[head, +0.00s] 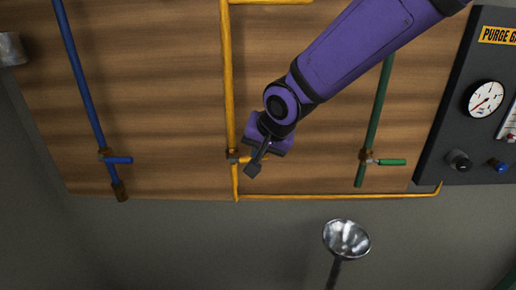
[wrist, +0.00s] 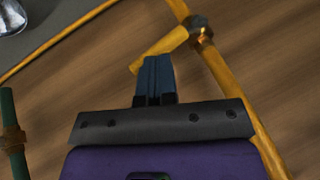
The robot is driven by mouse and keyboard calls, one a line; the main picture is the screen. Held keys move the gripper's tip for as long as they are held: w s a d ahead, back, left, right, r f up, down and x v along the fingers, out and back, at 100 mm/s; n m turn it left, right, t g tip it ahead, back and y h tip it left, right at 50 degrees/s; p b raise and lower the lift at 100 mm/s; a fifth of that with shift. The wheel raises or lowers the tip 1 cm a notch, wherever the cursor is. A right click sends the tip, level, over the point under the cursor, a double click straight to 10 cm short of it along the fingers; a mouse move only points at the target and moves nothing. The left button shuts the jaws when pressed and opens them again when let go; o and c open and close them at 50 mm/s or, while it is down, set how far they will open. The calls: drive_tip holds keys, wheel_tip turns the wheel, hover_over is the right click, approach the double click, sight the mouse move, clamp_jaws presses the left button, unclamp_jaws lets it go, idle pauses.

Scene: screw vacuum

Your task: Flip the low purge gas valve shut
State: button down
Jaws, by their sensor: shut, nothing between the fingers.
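The purge gas valve (head: 233,156) sits low on the upright yellow pipe. Its yellow handle sticks out to the right, across the pipe, and is partly hidden by my gripper. In the wrist view the brass valve body (wrist: 201,30) is at the top, and the yellow handle (wrist: 163,52) reaches down-left from it. My gripper (head: 253,170) is shut and empty, its dark fingertips (wrist: 155,62) close beside the handle's free end. I cannot tell whether they touch it.
A blue pipe valve (head: 118,160) is at left and a green pipe valve (head: 390,162) at right, both with handles out sideways. A dark gauge panel (head: 440,130) stands far right. A metal funnel (head: 346,238) is below the wooden board.

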drive_tip(key=shift+d+f, duration=0.25)
drive_tip(key=shift+f, duration=0.2)
drive_tip(key=shift+d+f, duration=0.2)
drive_tip(key=shift+f, duration=0.25)
drive_tip(key=shift+s+d+f, duration=0.1)
drive_tip(key=shift+s+f, duration=0.05)
drive_tip(key=shift+f, duration=0.1)
drive_tip(key=s+d+r, duration=0.5)
drive_tip(key=d+r, duration=0.2)
drive_tip(key=r, duration=0.1)
drive_tip(key=shift+s+d+r, duration=0.15)
drive_tip(key=shift+s+d, duration=0.05)
drive_tip(key=shift+d, duration=0.15)
